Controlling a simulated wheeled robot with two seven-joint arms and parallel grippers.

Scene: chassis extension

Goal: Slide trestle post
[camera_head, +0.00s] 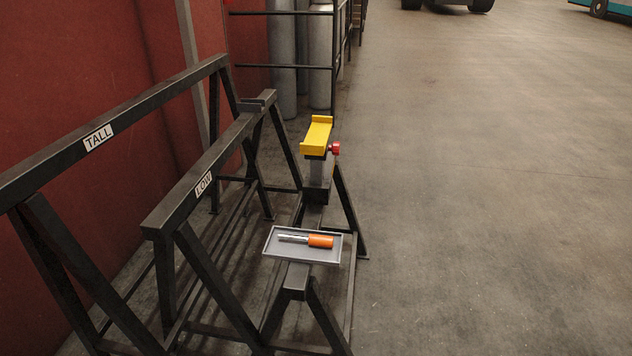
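A trestle post with a yellow U-shaped top (316,136) stands upright on a short dark trestle right of the racks. Its grey shaft (318,174) goes down into a dark sleeve (316,192). A red knob (335,148) sticks out on the right side, just under the yellow top. On the near end of the same trestle a grey tray (272,250) holds a pin-like tool (310,240) with a metal shank and an orange handle. Neither of my grippers is in view.
Two dark trestles stand at the left, labelled TALL (98,138) and LOW (203,184). A red wall (60,60) is behind them. Grey cylinders (319,60) stand in a dark rack at the back. The concrete floor (480,200) to the right is clear; vehicle wheels show far off.

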